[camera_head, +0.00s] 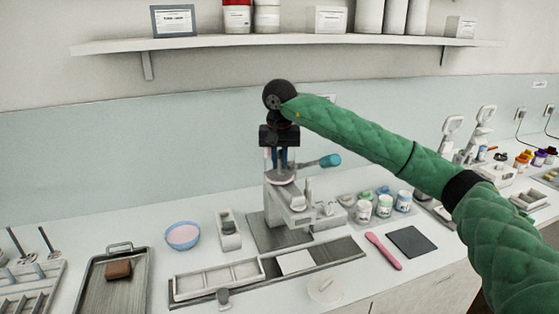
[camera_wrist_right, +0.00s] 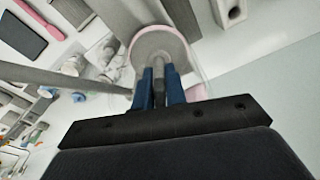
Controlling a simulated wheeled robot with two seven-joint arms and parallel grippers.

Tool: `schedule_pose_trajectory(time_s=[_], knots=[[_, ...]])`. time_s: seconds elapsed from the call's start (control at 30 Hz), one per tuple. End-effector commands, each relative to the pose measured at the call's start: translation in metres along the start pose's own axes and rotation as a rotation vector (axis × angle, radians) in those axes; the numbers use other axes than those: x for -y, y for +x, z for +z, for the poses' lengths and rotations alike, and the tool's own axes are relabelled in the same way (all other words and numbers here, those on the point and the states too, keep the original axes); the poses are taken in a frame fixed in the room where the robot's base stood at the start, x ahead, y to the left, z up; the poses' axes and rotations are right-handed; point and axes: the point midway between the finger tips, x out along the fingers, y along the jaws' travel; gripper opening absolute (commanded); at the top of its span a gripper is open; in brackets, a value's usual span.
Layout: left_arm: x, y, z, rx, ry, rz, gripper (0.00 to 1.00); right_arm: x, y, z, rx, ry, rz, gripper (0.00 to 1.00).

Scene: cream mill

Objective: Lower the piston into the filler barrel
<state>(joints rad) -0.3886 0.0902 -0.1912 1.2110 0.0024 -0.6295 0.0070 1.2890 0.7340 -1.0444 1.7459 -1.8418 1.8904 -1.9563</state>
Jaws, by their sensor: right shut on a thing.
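My right gripper (camera_head: 279,161) points down above the filler machine (camera_head: 288,206) in the middle of the counter. Its blue fingers, also in the right wrist view (camera_wrist_right: 159,80), are shut on the grey rod of the piston (camera_wrist_right: 158,68). The clear filler barrel (camera_wrist_right: 198,86) surrounds the area below the fingers, with a pale round surface edged in pink. In the head view the barrel's base shows as a pale pinkish disc (camera_head: 283,178) just under the fingers. The piston's lower end is hard to make out, so I cannot tell its depth in the barrel. My left gripper is not in view.
A teal-knobbed lever (camera_head: 329,161) sticks out right of the machine. A pink-and-blue bowl (camera_head: 182,236) stands left. A compartment tray (camera_head: 218,280), pink spatula (camera_head: 383,251) and dark mat (camera_head: 411,241) lie in front. Small jars (camera_head: 384,206) stand right; a shelf (camera_head: 290,41) runs above.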

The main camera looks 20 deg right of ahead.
Motion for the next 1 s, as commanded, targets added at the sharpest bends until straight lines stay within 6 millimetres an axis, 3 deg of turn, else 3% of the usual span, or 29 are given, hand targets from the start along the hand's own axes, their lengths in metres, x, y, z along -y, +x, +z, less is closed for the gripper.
schedule_pose_trajectory(time_s=[1.0], knots=[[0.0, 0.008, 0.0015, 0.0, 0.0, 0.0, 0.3, -0.0001, 0.0036, 0.0002, 0.0, 0.0, 0.0, 0.0]])
